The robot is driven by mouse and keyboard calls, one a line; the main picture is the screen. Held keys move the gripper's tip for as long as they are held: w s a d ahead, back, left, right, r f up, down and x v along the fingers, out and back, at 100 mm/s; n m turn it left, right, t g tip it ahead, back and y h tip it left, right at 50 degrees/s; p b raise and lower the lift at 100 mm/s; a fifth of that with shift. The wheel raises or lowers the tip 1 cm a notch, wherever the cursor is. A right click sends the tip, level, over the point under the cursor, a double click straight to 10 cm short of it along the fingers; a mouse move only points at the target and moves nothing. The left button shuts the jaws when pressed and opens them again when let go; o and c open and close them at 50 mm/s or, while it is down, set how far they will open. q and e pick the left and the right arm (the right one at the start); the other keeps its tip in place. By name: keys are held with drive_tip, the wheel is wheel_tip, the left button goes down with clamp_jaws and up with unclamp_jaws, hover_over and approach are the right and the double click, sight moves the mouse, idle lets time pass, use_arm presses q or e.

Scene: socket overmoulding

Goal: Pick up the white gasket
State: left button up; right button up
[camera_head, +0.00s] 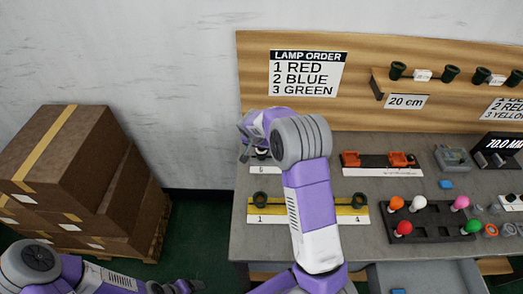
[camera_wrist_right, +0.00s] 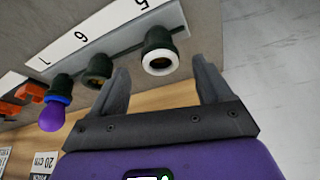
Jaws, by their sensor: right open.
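A white ring, which looks like the white gasket (camera_wrist_right: 147,64), sits around the mouth of a dark green socket (camera_wrist_right: 158,38) by the number 5 in the right wrist view. My right gripper (camera_wrist_right: 162,82) is open, with its two fingers on either side of that socket's mouth; I cannot tell whether they touch it. In the head view my right gripper (camera_head: 246,132) is at the bench's back left, and my own arm hides most of that spot. My left gripper (camera_head: 180,287) is low at the bottom edge, far from the bench, its jaws unclear.
Beside the ringed socket are an empty socket (camera_wrist_right: 98,70) and one with a purple lamp (camera_wrist_right: 53,115) and blue ring. A yellow rail (camera_head: 275,216) lies in front. A lamp tray (camera_head: 430,235) and an orange ring (camera_head: 490,230) are at right. Boxes (camera_head: 75,165) stand left.

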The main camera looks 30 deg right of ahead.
drive_tip(key=shift+x, duration=0.95)
drive_tip(key=shift+r, duration=0.15)
drive_tip(key=c, duration=1.1)
